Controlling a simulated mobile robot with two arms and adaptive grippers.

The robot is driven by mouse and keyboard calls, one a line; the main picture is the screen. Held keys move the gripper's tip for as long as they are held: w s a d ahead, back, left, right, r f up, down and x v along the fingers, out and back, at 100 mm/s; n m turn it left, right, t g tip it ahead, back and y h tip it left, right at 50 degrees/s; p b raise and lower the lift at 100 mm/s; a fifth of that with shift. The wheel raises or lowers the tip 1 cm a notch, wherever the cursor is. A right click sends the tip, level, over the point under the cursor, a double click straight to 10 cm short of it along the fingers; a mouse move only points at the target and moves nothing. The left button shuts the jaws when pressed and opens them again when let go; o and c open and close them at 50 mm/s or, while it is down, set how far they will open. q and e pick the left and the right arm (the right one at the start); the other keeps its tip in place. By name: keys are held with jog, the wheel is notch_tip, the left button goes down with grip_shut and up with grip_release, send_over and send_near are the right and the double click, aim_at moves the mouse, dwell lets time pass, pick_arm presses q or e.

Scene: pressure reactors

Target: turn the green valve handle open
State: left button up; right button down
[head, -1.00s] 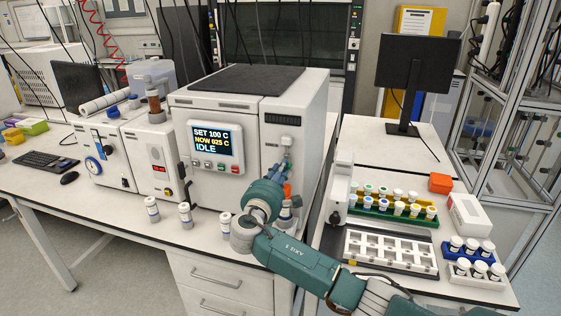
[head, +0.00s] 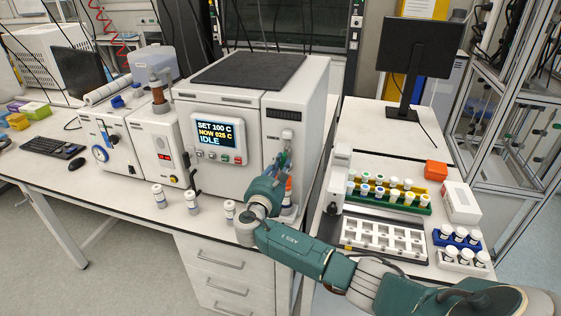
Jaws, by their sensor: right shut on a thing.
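The white reactor cabinet (head: 224,95) stands on the bench, its screen (head: 216,133) reading SET 100 C, NOW 025 C, IDLE. My right gripper (head: 283,160) reaches up to the narrow right part of the cabinet's front, below the dark slot. It is shut on the green valve handle there, which the fingers and wrist mostly hide. How far the handle is turned cannot be made out. An orange part (head: 289,185) shows just below the fingers. My left gripper is not in view.
Several white-capped vials, one of them here (head: 159,196), stand along the bench's front edge near my right wrist. To the right are a white rack (head: 384,240), vial trays, an orange box (head: 436,170) and a monitor (head: 421,50). A white instrument (head: 152,140) stands left.

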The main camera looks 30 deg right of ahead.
jog(key=shift+f+n, duration=0.1)
jog(key=shift+n, duration=0.6)
jog(key=c, duration=1.6)
grip_release()
jog(key=shift+c, duration=0.2)
jog(key=v, duration=1.2)
